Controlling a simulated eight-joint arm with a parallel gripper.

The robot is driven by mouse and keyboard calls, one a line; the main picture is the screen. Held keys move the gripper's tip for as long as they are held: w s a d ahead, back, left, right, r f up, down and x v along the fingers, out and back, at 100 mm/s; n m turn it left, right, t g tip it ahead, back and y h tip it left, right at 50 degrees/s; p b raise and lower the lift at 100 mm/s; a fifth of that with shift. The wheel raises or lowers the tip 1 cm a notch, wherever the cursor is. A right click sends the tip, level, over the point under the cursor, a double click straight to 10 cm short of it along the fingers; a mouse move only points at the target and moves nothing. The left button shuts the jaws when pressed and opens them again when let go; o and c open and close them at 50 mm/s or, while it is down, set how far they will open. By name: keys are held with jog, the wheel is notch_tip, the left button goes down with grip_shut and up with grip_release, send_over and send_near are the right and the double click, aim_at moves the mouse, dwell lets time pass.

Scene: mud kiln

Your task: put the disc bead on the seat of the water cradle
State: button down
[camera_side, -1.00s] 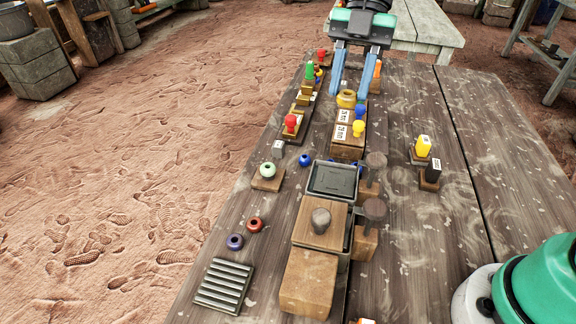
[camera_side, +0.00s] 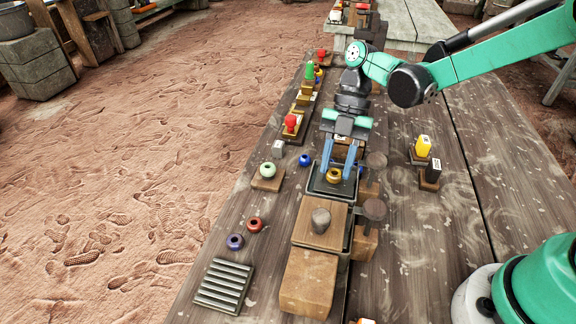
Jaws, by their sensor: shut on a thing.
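The disc bead (camera_side: 333,175) is a gold-yellow ring. My gripper (camera_side: 334,174) is shut on it, with one blue finger on each side. The bead is over the dark inside of a square grey-rimmed tray (camera_side: 313,189), which looks like the water cradle. I cannot tell whether the bead touches the dark seat or hangs just above it. The fingers and the bead hide part of the seat.
A wooden block with a round knob (camera_side: 320,221) stands right in front of the tray.

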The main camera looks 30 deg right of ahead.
jog(key=c, duration=0.8)
grip_release()
jog(key=shift+f, duration=0.1)
jog(key=v, duration=1.1)
jog(key=s+d+f+m+t+h, duration=0.1)
jog(key=s+m+t, duration=0.3)
jog(key=m, duration=0.8)
jog(key=s+d+m+t+h, duration=0.1)
jog(key=s+m+t+h, duration=0.2)
jog(key=m, duration=1)
jog(key=s+t, duration=0.1)
jog(key=t, duration=0.2)
jog(key=shift+s+f+m+t+h, duration=0.3)
jog(key=shift+f+t+h, duration=0.05)
jog(key=shift+t+h, duration=0.05)
